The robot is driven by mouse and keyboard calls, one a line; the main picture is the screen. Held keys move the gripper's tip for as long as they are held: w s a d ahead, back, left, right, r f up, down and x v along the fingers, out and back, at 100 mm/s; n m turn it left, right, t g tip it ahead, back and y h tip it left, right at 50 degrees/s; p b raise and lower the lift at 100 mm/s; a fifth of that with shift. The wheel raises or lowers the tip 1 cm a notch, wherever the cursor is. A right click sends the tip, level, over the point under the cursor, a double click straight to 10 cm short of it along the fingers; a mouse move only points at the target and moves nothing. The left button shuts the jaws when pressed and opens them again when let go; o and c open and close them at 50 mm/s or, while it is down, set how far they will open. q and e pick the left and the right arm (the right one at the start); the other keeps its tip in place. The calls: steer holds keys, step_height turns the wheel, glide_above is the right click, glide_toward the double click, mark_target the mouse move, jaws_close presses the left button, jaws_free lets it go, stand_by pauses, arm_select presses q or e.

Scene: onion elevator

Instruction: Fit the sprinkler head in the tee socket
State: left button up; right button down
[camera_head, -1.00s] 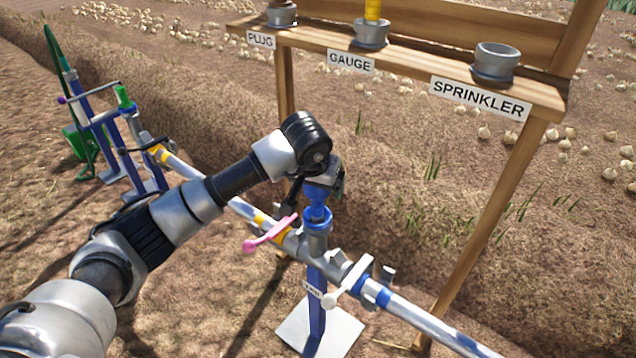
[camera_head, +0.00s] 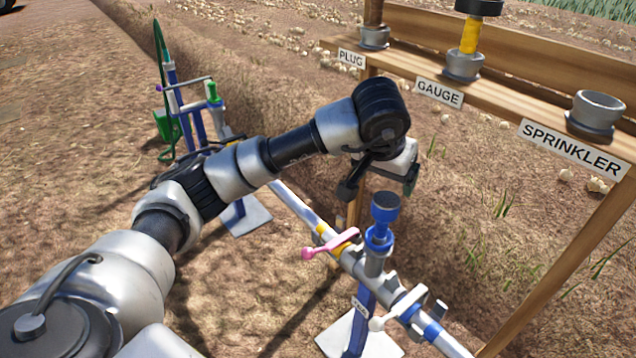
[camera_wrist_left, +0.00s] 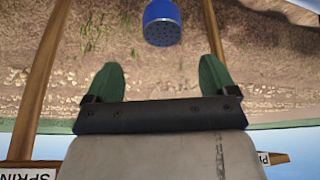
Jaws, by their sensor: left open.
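The blue sprinkler head (camera_head: 385,203) stands upright on the grey tee socket (camera_head: 374,263) of the pipe. Its lower end is inside the socket's mouth; how deep it sits I cannot tell. My left gripper (camera_head: 408,181) is above it and apart from it. In the left wrist view the left gripper (camera_wrist_left: 158,66) has its green fingers spread with nothing between them. The sprinkler head's dotted round face (camera_wrist_left: 163,33) shows beyond the fingertips there. My right gripper is out of view.
A wooden rack (camera_head: 510,110) stands behind on the right. Its SPRINKLER cup (camera_head: 594,113) is empty, while the GAUGE cup (camera_head: 463,66) and PLUG cup (camera_head: 374,38) hold parts. A pink lever (camera_head: 331,244) and white lever (camera_head: 408,307) flank the tee.

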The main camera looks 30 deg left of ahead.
arm_select(q)
steer(key=s+d+f+n+g+h, duration=0.2)
steer(key=s+d+f+n+h, duration=0.15)
steer(key=d+h, duration=0.6)
steer(key=s+d+r+n+t+h, duration=0.2)
steer(key=s+d+r+n+h, duration=0.2)
steer(key=d+n+h, duration=0.7)
steer(key=w+a+f+n+t+y, duration=0.25)
steer(key=a+n+t+y, duration=0.45)
steer(key=n, duration=0.8)
steer(key=w+a+f+n+t+y, duration=0.2)
steer(key=a+f+n+t+y, duration=0.4)
steer(key=n, duration=0.9)
steer(key=s+a+f+n+g+y, duration=0.2)
steer(key=s+a+f+n+y, duration=0.2)
steer(key=a+f+n+y, duration=0.6)
steer(key=s+f+n+g+h, duration=0.2)
steer(key=s+f+n+g, duration=1)
steer(key=s+f+n, duration=0.4)
steer(key=s+f, duration=0.2)
steer(key=s, duration=0.3)
steer(key=shift+s+a+f, duration=0.2)
steer(key=shift+a+f, duration=0.1)
steer(key=shift+a, duration=0.05)
